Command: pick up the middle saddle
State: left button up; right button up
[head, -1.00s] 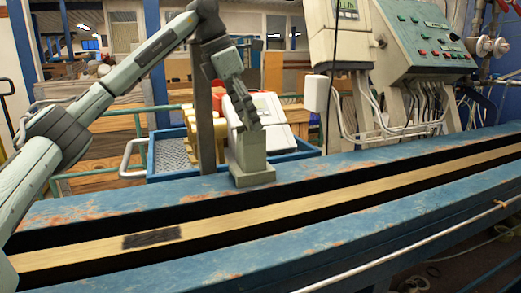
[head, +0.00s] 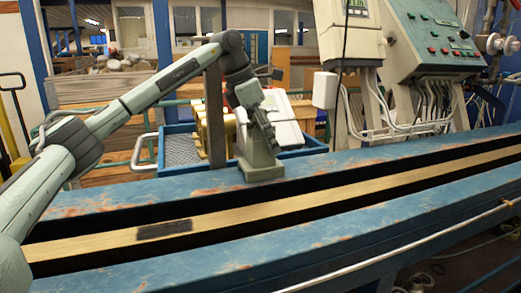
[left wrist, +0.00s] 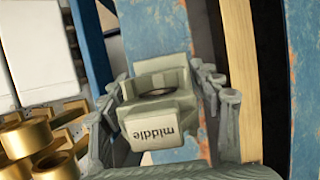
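The middle saddle (head: 259,165) is a grey-green block with an upright part. It stands on the blue bench's far rail in the head view. In the left wrist view the saddle (left wrist: 160,110) shows a round opening and the label "middle", upside down. My left gripper (head: 268,138) reaches down over it from above and partly covers it. In the left wrist view the gripper's fingers (left wrist: 170,82) are spread, one on each side of the saddle, with the saddle between them. Whether a finger touches it is not clear. My right gripper is not in view.
The long blue bench (head: 340,171) has dark grooves and a tan strip with a black patch (head: 164,229). Behind the saddle are a blue-rimmed tray (head: 176,151) and brass parts (left wrist: 52,165). A control console (head: 430,45) stands at the back right.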

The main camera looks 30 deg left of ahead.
pick_arm(q)
grip_shut()
jog(key=shift+r, duration=0.15)
